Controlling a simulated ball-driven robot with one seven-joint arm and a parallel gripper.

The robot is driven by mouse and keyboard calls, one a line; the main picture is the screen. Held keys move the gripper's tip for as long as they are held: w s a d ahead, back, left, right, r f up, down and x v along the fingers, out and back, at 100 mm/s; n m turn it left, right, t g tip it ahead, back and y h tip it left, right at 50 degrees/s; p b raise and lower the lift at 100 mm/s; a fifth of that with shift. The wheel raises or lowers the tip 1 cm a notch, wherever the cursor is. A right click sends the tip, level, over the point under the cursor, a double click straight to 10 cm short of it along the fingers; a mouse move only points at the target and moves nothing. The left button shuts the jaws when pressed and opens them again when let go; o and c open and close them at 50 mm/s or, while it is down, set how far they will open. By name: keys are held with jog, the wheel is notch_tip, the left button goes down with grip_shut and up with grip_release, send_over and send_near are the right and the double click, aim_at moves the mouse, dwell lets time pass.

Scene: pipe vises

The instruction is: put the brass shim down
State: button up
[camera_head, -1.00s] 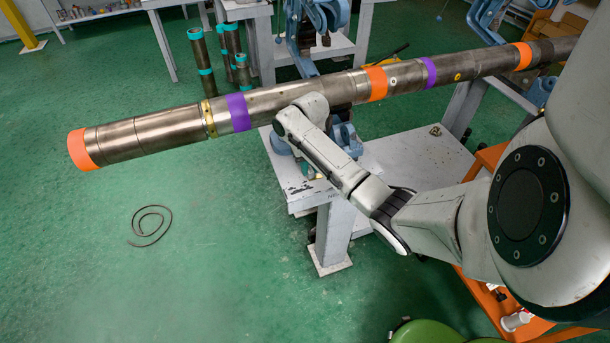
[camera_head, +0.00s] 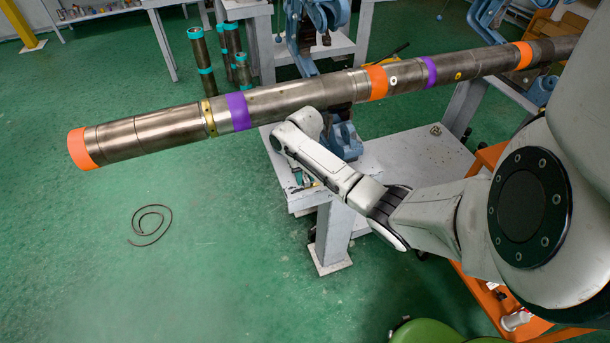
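I cannot make out the brass shim for certain. A small brownish piece (camera_head: 436,130) lies on the light grey bench top (camera_head: 405,155), too small to identify. A yellow brass-coloured band (camera_head: 209,118) is around the long steel pipe (camera_head: 150,127), next to a purple band. My arm reaches from the right to just below the pipe's middle, over the bench's left end.
The pipe spans the view above the bench, with a blue vise (camera_head: 343,137) under it. An orange cart (camera_head: 490,155) stands at the right. A dark coiled strip (camera_head: 150,225) lies on the open green floor. Several upright pipes (camera_head: 203,62) stand behind.

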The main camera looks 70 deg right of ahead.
aim_at(305, 177)
jog(key=shift+o, duration=1.1)
notch_tip(305, 177, up, 12)
jog(key=w+a+f+m+t+y, duration=0.15)
jog(key=a+m, duration=0.45)
jog(key=a, duration=0.7)
jog(key=w+a+f+m+t, duration=0.1)
jog(key=w+a+f+m, duration=0.35)
jog(key=a, duration=0.85)
jog(key=s+a+m, duration=0.6)
jog(key=s+m, duration=0.2)
jog(key=s, duration=0.1)
jog(key=s+m+g+h, duration=0.1)
jog(key=s+m, duration=0.7)
jog(key=s, duration=0.1)
jog(key=shift+s+r+h, duration=0.15)
jog(key=shift+s+h, duration=0.2)
jog(key=shift+s, duration=0.05)
